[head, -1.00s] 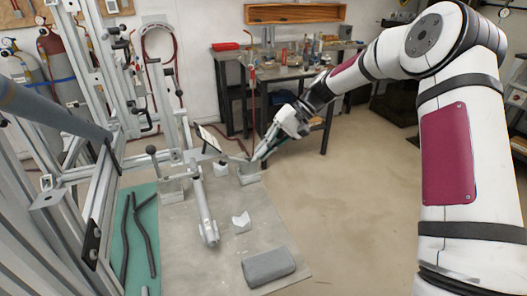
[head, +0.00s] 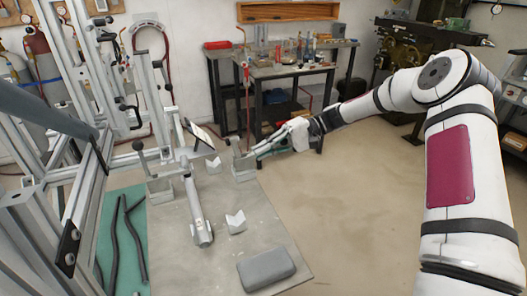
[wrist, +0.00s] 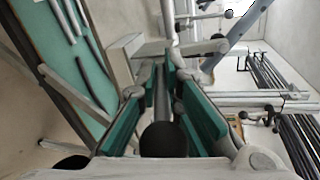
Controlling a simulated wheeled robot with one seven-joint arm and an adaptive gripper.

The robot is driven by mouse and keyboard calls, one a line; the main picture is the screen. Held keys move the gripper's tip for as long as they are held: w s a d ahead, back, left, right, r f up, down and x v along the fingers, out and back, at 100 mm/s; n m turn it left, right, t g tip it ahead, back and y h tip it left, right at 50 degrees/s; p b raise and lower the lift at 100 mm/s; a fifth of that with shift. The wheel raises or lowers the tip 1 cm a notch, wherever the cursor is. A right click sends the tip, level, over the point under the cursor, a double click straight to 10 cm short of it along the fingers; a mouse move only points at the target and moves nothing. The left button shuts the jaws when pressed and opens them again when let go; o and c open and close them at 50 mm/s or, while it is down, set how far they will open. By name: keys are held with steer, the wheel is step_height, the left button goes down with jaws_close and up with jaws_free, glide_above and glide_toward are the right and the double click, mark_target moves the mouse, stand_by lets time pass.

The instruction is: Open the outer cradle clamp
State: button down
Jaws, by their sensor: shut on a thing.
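My gripper (head: 257,149) is at the right cradle block (head: 244,168), reaching in from the right, low above the grey plate. In the wrist view its green-padded fingers (wrist: 163,95) are shut around the clamp's lever, a thin rod that ends in a black ball knob (wrist: 163,140). I take this to be the outer cradle clamp. In the head view the lever is partly hidden by the fingers, so its exact angle is unclear. A second cradle block (head: 160,189) at the left has its own upright lever with a black knob (head: 138,146). A grey tube (head: 197,212) lies between them.
The grey plate (head: 245,225) also bears a small V-block (head: 236,222) and a grey pad (head: 266,269). A green mat (head: 112,225) with dark tubes lies left. Metal frame posts stand at the left; a workbench (head: 285,72) is behind. The floor right is clear.

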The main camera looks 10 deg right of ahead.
steer(key=shift+w+r, duration=0.1)
steer(key=shift+r, duration=0.1)
steer(key=c, duration=1.7)
jaws_free()
steer(key=shift+f, duration=0.1)
steer(key=v, duration=1.2)
